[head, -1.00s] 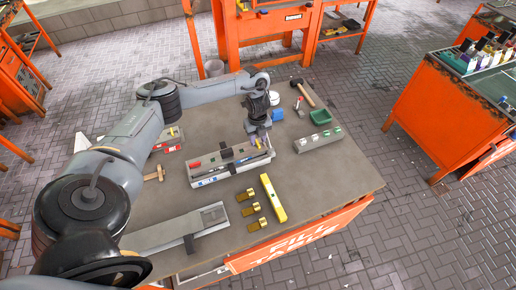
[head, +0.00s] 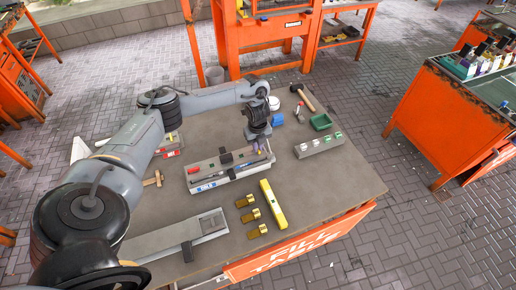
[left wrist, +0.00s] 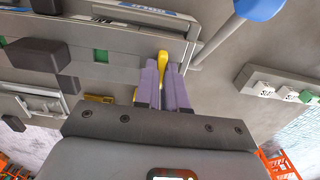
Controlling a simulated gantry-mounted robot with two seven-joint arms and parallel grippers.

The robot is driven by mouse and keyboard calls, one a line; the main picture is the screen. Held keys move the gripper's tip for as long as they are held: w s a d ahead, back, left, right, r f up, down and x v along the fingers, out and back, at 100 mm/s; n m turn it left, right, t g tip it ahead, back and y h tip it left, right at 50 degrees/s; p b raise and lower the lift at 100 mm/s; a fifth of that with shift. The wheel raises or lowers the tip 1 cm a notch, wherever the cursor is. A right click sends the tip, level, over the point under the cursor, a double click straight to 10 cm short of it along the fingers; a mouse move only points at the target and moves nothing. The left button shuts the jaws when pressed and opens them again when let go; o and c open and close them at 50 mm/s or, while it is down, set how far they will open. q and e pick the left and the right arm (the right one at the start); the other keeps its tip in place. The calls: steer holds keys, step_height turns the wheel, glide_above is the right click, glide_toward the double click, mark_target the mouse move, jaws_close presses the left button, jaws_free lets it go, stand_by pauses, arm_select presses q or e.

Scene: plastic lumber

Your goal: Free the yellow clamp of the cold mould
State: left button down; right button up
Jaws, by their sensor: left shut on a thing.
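My left gripper (head: 257,148) is at the right end of a long grey mould (head: 229,175) on the table. In the left wrist view its purple fingers (left wrist: 163,82) are shut on a narrow yellow piece, the yellow clamp (left wrist: 163,61), at the mould's edge. Most of the clamp is hidden by the fingers, so I cannot tell whether it still touches the mould. The mould has a black clamp across its middle and a red handle at its left end. My right gripper is not in view.
Another long grey mould (head: 175,236) lies at the front left. The table's right front is clear.

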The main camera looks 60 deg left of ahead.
arm_select(q)
steer(key=shift+r+n+p, duration=0.15)
steer(key=shift+n+p, duration=0.95)
steer(key=shift+p, duration=0.25)
steer(key=shift+n+p, duration=0.95)
steer(key=shift+n, duration=0.35)
steer(key=shift+p, duration=0.35)
